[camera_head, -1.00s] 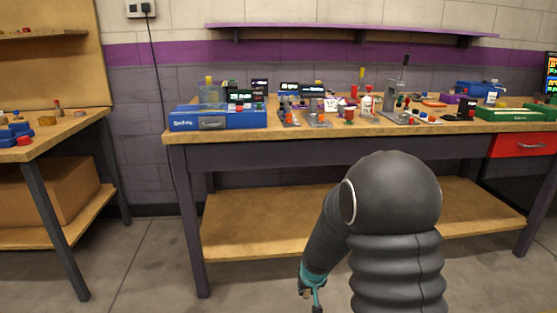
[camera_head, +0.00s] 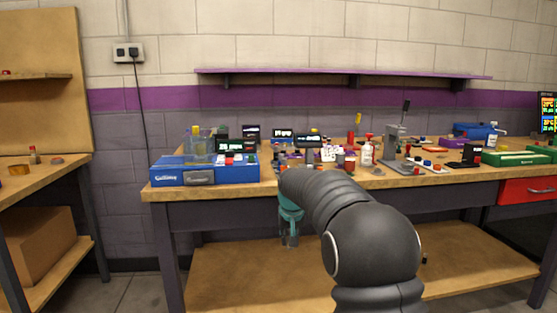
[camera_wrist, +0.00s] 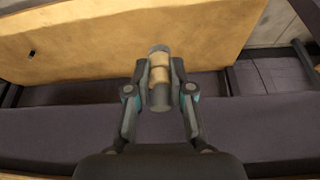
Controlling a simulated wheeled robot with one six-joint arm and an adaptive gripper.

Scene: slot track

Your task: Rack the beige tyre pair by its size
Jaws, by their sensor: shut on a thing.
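In the wrist view my gripper (camera_wrist: 159,88) is shut on the beige tyre pair (camera_wrist: 159,70), two small tan rings side by side on a grey cylinder between the fingers. In the head view my gripper (camera_head: 290,240) hangs at the front edge of the long workbench, below its top. The tyre pair cannot be made out clearly there. Several small stands with dark displays (camera_head: 236,145) stand on the bench top behind my arm. Which of them is a size rack I cannot tell, as my arm hides part of that area.
A blue case (camera_head: 205,171) stands at the left end of the workbench (camera_head: 440,183). Bottles, a grey press (camera_head: 393,140) and green trays (camera_head: 515,157) fill the right part. A purple shelf (camera_head: 345,73) hangs above. The lower shelf (camera_head: 215,270) looks mostly bare.

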